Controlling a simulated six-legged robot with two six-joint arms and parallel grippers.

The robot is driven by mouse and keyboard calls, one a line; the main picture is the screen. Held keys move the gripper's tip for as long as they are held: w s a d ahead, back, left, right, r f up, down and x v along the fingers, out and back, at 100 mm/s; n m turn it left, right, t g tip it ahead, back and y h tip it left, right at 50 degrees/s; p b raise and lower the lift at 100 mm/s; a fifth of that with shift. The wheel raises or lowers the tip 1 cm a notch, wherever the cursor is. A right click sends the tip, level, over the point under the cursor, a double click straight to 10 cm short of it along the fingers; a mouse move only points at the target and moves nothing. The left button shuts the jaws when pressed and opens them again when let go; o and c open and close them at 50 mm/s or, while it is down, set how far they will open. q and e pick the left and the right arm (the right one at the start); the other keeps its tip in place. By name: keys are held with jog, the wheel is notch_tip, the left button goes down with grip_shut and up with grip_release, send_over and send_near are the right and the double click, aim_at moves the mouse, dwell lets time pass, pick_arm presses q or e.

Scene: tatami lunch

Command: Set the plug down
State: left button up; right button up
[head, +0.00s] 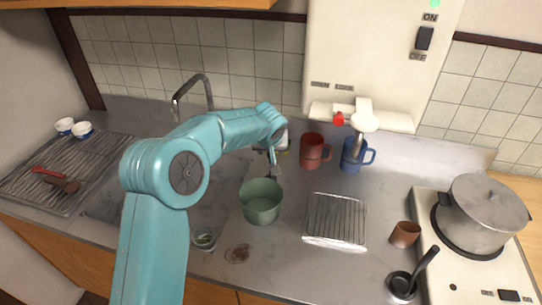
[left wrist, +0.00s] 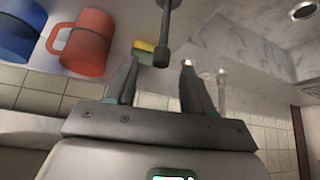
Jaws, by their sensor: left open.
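My left gripper (head: 274,168) is above the counter just behind the green pot (head: 261,203). In the left wrist view my left gripper (left wrist: 158,82) has its two fingers apart. A dark rod with a thicker round end (left wrist: 162,50) shows between and beyond the fingertips; I cannot tell whether it is the plug or whether it touches them. No other thing is clearly the plug. A small brown disc (head: 237,254) lies flat on the counter, beside a small round cup-like thing (head: 204,238). My right gripper is not in view.
A red mug (head: 311,152) and a blue mug (head: 352,155) stand by the back wall. A wire rack (head: 335,219), a brown cup (head: 405,234), a black ladle (head: 402,285) and a lidded pot (head: 484,215) are on the right. A tap (head: 190,88) rises behind my arm.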

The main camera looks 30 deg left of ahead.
pick_arm(q)
jog(key=v, duration=0.6)
jog(key=shift+b, duration=0.4)
jog(key=shift+w+d+r, duration=0.1)
jog(key=shift+s, duration=0.2)
